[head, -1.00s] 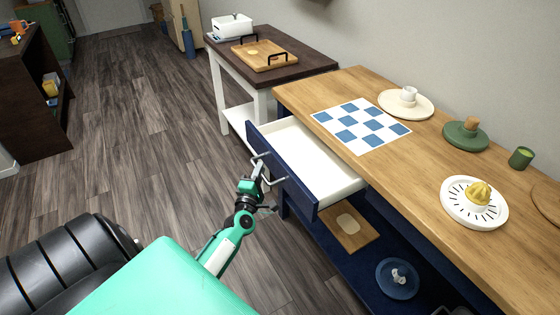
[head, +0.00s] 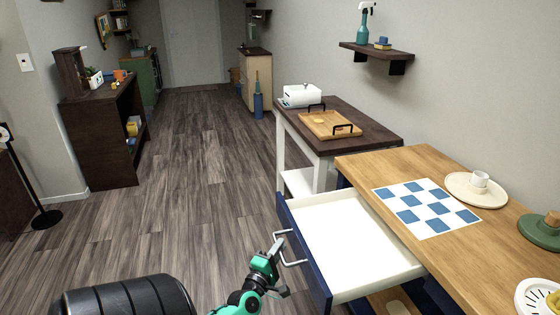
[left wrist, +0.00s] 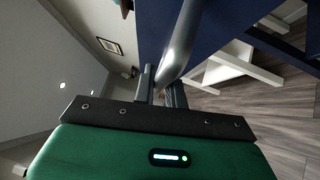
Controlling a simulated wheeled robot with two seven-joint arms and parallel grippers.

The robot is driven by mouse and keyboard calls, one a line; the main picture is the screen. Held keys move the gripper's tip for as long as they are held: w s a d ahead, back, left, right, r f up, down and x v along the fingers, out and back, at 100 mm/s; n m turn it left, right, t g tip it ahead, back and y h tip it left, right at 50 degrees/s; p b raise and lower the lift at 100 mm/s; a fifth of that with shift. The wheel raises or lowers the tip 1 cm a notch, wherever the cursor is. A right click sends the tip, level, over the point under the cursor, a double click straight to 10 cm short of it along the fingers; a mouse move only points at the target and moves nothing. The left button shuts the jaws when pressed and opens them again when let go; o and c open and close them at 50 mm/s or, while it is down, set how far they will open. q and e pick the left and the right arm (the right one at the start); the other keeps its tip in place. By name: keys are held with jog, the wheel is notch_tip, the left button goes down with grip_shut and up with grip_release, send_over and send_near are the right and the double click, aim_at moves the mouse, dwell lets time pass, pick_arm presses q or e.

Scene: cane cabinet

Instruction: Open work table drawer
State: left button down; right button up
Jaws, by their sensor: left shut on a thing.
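The work table (head: 385,162) has a wooden top and a blue frame, at the right of the head view. Its drawer (head: 352,238) stands well open, with a dark blue front and an empty white inside. My left gripper (head: 278,254) is shut on the silver bar handle (head: 293,262) on the drawer front. In the left wrist view the handle (left wrist: 182,42) runs down between the fingers (left wrist: 160,88), close in front of the blue drawer front (left wrist: 218,22). My right gripper is not in view.
A checkered cloth (head: 425,207), a plate with a cup (head: 477,188) and a green lidded dish (head: 541,230) are on the tabletop. A white side table (head: 345,140) with a tray stands behind. Open wood floor (head: 185,190) lies to the left.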

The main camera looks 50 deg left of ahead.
pick_arm(q)
jog(key=c, duration=1.5)
grip_release()
jog(key=shift+o, duration=0.2)
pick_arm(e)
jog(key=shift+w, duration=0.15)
